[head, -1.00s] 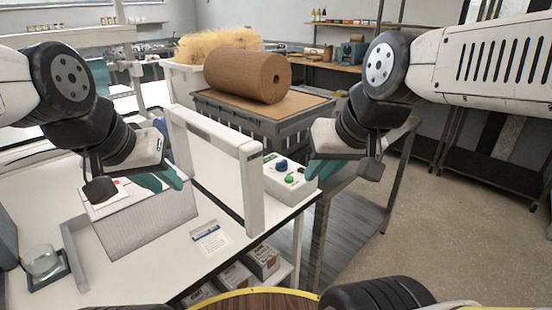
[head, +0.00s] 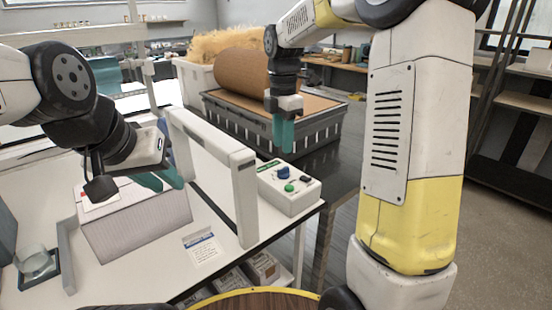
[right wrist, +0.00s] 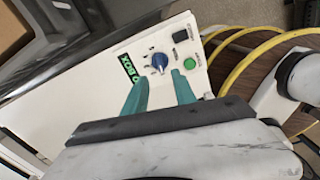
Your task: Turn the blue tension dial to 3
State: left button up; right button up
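The blue tension dial (head: 283,172) sits on top of a white control box (head: 296,200) at the right end of the white table. It also shows in the right wrist view (right wrist: 159,61), with small markings around it too small to read. My right gripper (head: 284,148) points down above the box, close over the dial. In the right wrist view its two teal fingers (right wrist: 160,88) are apart and empty, with the dial just beyond the gap between their tips. My left gripper (head: 160,181) hangs over the left of the table, fingers apart and empty.
A green button (head: 289,188) and a black switch (head: 305,180) are beside the dial. A white upright frame (head: 245,200) stands left of the box. Behind are a grey crate (head: 310,135) and a brown paper roll (head: 240,75). A card (head: 202,248) lies in front.

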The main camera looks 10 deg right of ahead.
aim_at(282, 169)
notch_tip(282, 169, down, 8)
jog(key=shift+r, duration=0.2)
grip_shut()
